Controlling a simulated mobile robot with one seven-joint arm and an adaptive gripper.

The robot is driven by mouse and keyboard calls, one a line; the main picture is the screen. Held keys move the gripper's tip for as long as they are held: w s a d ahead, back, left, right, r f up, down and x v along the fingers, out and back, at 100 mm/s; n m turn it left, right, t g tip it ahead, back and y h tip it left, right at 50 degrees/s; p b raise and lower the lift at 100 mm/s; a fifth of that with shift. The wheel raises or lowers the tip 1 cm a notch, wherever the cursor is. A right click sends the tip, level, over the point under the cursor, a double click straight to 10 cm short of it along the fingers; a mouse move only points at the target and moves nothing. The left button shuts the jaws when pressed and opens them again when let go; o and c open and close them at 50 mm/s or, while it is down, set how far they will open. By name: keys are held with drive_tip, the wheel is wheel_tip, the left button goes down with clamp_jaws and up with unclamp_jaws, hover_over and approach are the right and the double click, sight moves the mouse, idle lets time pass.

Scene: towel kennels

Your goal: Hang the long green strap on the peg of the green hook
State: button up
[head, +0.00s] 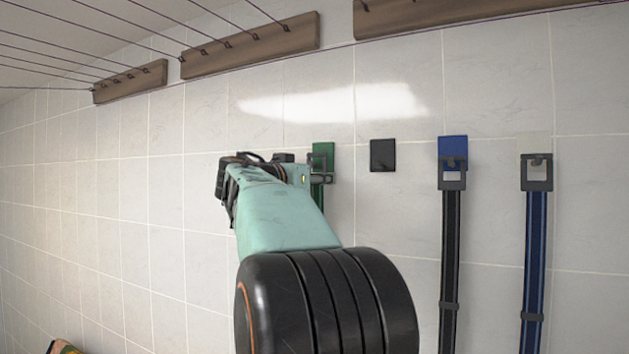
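The green hook plate (331,155) is on the tiled wall, its left part covered by my arm's end. Its peg is hidden. A dark square buckle (312,161) shows in front of the plate's left side, and a short piece of green strap (317,195) hangs just below; the rest is behind my arm. My gripper (318,179) is at this buckle, seen from behind. Its fingers are mostly hidden, so I cannot tell whether they are closed on the buckle, nor whether the buckle is around the peg.
A black hook plate (383,155) to the right is bare. A black strap (450,250) hangs at the blue hook (453,148), and a blue strap (536,250) at a white hook (535,145). Wooden rails (250,45) with lines run above. A patterned thing (65,347) shows at bottom left.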

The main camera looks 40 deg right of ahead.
drive_tip(key=shift+f, duration=0.15)
idle(0.3)
drive_tip(key=shift+f+b, duration=0.5)
drive_tip(key=shift+b, duration=0.4)
drive_tip(key=shift+f, duration=0.1)
drive_tip(key=o, duration=1.6)
drive_tip(key=shift+o, duration=0.2)
